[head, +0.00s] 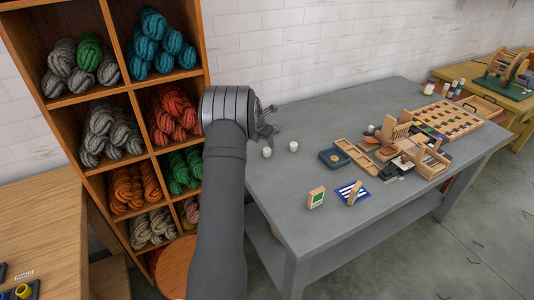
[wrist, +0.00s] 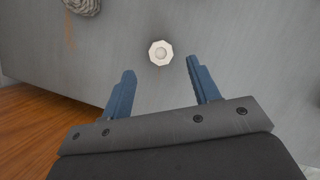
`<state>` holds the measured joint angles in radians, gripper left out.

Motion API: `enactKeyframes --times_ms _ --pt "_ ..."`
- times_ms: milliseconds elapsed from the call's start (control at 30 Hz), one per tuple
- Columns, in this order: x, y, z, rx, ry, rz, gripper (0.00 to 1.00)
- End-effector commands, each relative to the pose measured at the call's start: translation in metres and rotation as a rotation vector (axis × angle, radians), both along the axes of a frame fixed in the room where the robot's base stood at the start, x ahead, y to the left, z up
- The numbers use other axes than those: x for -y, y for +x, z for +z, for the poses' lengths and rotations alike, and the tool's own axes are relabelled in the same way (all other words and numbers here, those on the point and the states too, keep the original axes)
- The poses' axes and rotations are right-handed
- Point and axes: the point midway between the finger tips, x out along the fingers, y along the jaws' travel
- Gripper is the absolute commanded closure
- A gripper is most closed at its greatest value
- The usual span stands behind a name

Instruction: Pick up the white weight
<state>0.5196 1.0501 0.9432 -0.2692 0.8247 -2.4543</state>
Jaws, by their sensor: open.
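The white weight (wrist: 161,53) shows in the wrist view as a small pale eight-sided piece with a round centre, on a grey surface. My gripper (wrist: 160,70) is open, its two blue fingers apart and empty. The weight appears just ahead of the fingertips, near the middle of the gap; the height between them is hard to tell. In the head view my gripper (head: 269,119) is over the left end of the grey table (head: 345,215). Two small white pieces, one at left (head: 267,152) and one at right (head: 293,146), stand below it; I cannot tell which is the weight.
A wooden shelf (head: 84,103) of wool skeins stands close on the left of my arm. A blue box (head: 334,158), a green-and-white card box (head: 316,197) and a blue striped card (head: 352,192) lie farther right on the table. The table's front left is clear.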

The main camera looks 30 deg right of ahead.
Motion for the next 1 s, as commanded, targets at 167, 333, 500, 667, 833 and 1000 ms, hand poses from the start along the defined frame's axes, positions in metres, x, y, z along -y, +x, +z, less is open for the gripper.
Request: enactKeyframes --times_ms 167,333,500,667,833,1000 --pt "0.002 0.001 -0.011 -0.001 0.000 0.000 0.44" --pt "0.008 0.003 -0.035 -0.003 0.001 -0.001 0.44" --pt "0.014 0.007 -0.050 0.000 -0.001 0.000 0.44" --pt "0.014 0.007 -0.051 0.001 0.000 0.000 0.44" --pt "0.014 0.007 -0.051 0.000 0.000 0.000 0.66" --pt "0.014 0.007 -0.051 0.000 0.000 0.000 0.98"
